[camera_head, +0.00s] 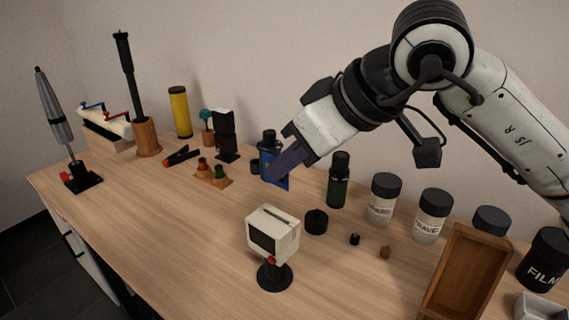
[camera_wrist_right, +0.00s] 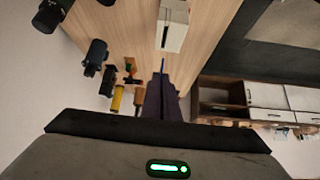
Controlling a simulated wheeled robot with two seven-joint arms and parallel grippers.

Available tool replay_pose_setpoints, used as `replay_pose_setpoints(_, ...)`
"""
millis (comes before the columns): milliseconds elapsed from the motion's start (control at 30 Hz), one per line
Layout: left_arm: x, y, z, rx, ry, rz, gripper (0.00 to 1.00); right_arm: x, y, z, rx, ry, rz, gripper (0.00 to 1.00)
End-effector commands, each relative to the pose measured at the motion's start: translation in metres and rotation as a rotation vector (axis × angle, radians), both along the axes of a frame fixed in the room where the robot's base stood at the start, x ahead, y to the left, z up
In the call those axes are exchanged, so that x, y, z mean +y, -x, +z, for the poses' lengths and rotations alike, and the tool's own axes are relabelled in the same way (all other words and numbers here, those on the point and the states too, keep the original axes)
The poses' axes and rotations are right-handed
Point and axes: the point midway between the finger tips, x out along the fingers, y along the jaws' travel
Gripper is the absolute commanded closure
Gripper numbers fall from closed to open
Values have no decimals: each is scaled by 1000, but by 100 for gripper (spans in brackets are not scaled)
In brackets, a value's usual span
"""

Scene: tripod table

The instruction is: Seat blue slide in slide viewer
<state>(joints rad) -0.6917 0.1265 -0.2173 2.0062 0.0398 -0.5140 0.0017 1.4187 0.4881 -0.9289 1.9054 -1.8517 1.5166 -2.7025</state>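The slide viewer (camera_head: 287,240) is a cream box with a dark screen and a slot in its top, on a round black stand on the table. It also shows in the right wrist view (camera_wrist_right: 172,38). My right gripper (camera_head: 281,170) points down-left, above and behind the viewer. Its fingers are shut on the blue slide (camera_head: 282,184), which hangs below them, apart from the viewer. In the right wrist view, the slide (camera_wrist_right: 162,66) is a thin edge between the fingers (camera_wrist_right: 161,88). My left gripper is not in view.
A dark bottle (camera_head: 339,182) and grey-lidded jars (camera_head: 382,200) stand right of the gripper. A black cap (camera_head: 316,222) sits beside the viewer. A wooden tray (camera_head: 462,275) is at right. The table's left front is clear.

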Motion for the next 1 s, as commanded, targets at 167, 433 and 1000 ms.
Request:
replay_pose_setpoints(167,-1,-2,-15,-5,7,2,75,0,0,-21,0,0,-1,100)
replay_pose_setpoints(433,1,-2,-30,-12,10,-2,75,0,0,-46,0,0,-1,100)
replay_pose_setpoints(1000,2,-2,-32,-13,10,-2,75,0,0,-52,1,-1,0,100)
